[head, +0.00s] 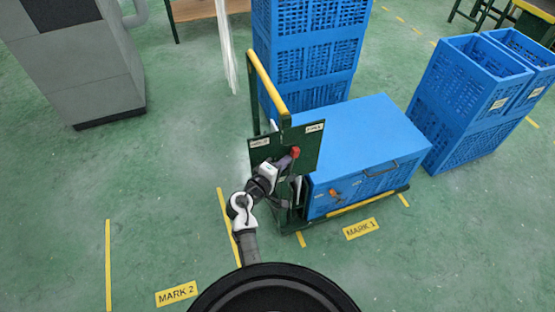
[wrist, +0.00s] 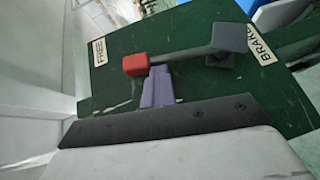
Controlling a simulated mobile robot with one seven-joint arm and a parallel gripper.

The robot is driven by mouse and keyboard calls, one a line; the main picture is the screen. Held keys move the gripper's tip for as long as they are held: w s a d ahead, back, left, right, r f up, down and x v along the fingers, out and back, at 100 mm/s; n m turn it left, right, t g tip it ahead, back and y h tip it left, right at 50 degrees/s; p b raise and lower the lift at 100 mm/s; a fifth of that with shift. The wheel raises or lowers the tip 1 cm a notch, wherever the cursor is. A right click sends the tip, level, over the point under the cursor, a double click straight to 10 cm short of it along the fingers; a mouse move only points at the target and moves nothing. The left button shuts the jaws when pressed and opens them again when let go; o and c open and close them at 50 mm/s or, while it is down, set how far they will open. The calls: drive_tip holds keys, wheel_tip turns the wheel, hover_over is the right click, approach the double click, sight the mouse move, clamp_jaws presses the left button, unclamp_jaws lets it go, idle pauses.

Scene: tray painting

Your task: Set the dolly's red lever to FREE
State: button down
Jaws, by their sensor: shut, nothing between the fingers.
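The dolly's green panel (head: 312,150) bears a FREE label (head: 259,142) at its left and a BRAKE label (head: 315,128) at its right. The red lever knob (head: 295,152) shows between them in the head view. In the wrist view the red knob (wrist: 136,65) is at the left end of a grey bar, which runs right to a grey block (wrist: 229,39) near the BRAKE label (wrist: 262,44). My gripper (wrist: 158,72) is shut and empty, its tips right at the bar beside the knob; contact is unclear. My gripper (head: 288,158) partly covers the panel in the head view.
The dolly's yellow handle (head: 266,82) rises behind the panel. A blue lidded crate (head: 360,135) sits on the dolly. Blue crates stand behind (head: 305,45) and at right (head: 470,100). A grey cabinet (head: 85,75) stands at left. Floor between MARK 2 (head: 176,294) and the cabinet is clear.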

sight(293, 159)
drive_tip(key=shift+w+d+r+b, duration=0.15)
drive_tip(key=shift+w+d+b, duration=0.1)
drive_tip(key=shift+d, duration=0.45)
drive_tip(key=shift+w+d+r+b, duration=0.15)
drive_tip(key=shift+w+d, duration=0.1)
drive_tip(key=shift+d, duration=0.55)
drive_tip(key=shift+s+d+f, duration=0.1)
drive_tip(key=shift+d+f, duration=0.1)
